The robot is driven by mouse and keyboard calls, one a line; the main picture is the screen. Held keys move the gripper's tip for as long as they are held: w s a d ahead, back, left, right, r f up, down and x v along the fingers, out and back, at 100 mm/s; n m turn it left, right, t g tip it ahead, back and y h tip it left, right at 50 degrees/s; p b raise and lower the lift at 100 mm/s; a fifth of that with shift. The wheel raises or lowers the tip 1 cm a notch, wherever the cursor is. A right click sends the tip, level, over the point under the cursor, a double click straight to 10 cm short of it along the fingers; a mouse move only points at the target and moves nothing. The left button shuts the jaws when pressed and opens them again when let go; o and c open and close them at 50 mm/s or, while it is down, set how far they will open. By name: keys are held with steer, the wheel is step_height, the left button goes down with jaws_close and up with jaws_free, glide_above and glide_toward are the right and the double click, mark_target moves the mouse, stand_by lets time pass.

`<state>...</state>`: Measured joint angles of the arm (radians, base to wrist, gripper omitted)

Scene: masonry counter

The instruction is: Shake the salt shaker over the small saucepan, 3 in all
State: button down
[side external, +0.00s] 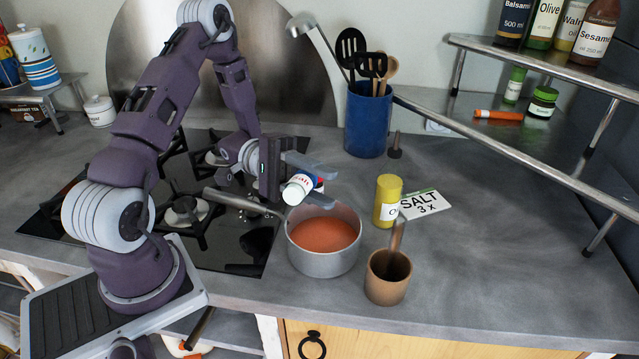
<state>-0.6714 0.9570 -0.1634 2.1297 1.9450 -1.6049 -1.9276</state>
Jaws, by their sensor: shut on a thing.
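My gripper (308,172) is shut on the salt shaker (298,190), a small white container with a blue and red label. The shaker is tilted well over, its white end pointing down and to the left. It is held above the far left part of the small saucepan (325,263). The saucepan is grey metal, holds orange-red liquid, and its handle points left toward the hob. A card reading "SALT 3 x" (424,205) lies on the counter to the right. Whether any salt is falling cannot be seen.
A yellow shaker (387,201) stands right of the saucepan, beside the card. A brown mortar with a pestle (388,280) stands at the front right. A blue utensil crock (368,122) stands behind. A metal rack (510,147) with bottles is at right.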

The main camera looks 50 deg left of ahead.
stand_by(0.9)
steer(key=shift+d, duration=0.1)
steer(key=shift+w+d, duration=0.35)
steer(key=shift+d, duration=0.4)
steer(key=shift+w+d, duration=0.35)
steer(key=shift+d, duration=0.45)
steer(key=shift+w+d, duration=0.35)
steer(key=shift+d, duration=0.4)
